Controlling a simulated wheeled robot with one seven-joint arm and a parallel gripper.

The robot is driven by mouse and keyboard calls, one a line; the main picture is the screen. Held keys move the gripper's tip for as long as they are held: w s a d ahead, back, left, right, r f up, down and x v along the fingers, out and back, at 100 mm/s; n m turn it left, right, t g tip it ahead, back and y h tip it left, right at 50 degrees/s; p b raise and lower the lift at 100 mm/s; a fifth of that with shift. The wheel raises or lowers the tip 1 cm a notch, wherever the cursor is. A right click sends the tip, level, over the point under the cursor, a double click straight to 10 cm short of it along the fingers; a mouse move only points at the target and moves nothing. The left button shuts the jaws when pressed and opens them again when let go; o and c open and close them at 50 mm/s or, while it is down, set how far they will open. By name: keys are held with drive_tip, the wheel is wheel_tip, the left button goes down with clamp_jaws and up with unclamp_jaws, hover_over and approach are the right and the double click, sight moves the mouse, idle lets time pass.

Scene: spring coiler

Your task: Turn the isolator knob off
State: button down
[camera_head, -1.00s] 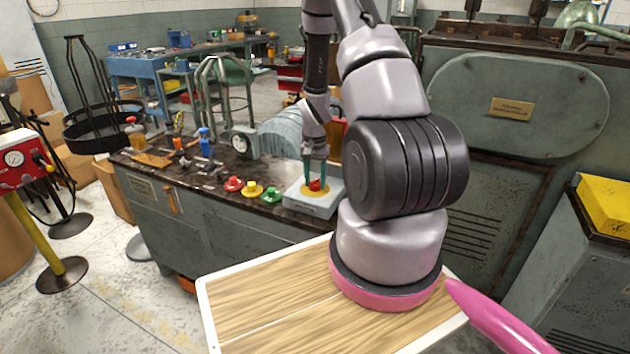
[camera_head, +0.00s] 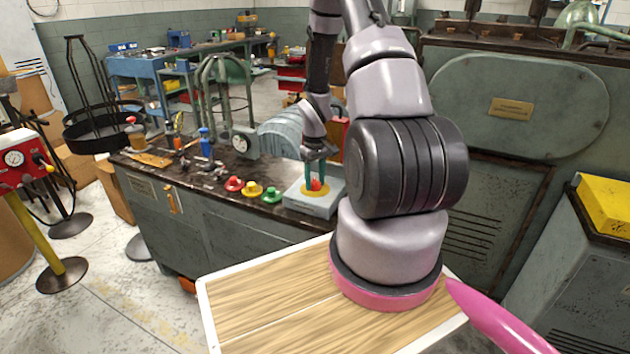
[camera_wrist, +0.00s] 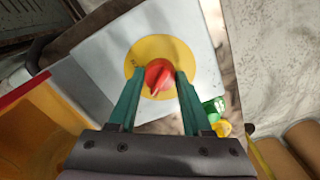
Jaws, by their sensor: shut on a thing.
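The isolator knob (camera_head: 315,185) is red and sits on a yellow disc on top of a light grey box (camera_head: 312,205) at the workbench's right end. In the wrist view the red knob (camera_wrist: 158,77) stands on the yellow disc (camera_wrist: 137,62), its pointer ridge slanted toward the lower left. My gripper (camera_head: 316,180) reaches down onto the knob from above. In the wrist view its two green fingers (camera_wrist: 160,85) are shut on the knob, one on each side. Small markings on the disc are too small to read.
Red (camera_head: 234,184), yellow (camera_head: 252,190) and green (camera_head: 271,195) buttons stand in a row left of the box. A gauge (camera_head: 242,143) and blue-topped item (camera_head: 205,143) stand farther left on the bench. A large green-grey machine (camera_head: 520,110) stands at right.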

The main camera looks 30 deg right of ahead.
sight(315, 180)
drive_tip(key=shift+n, duration=0.9)
drive_tip(key=shift+c, duration=1.7)
unclamp_jaws()
drive_tip(key=shift+r, duration=0.1)
wheel_tip(315, 180, up, 11)
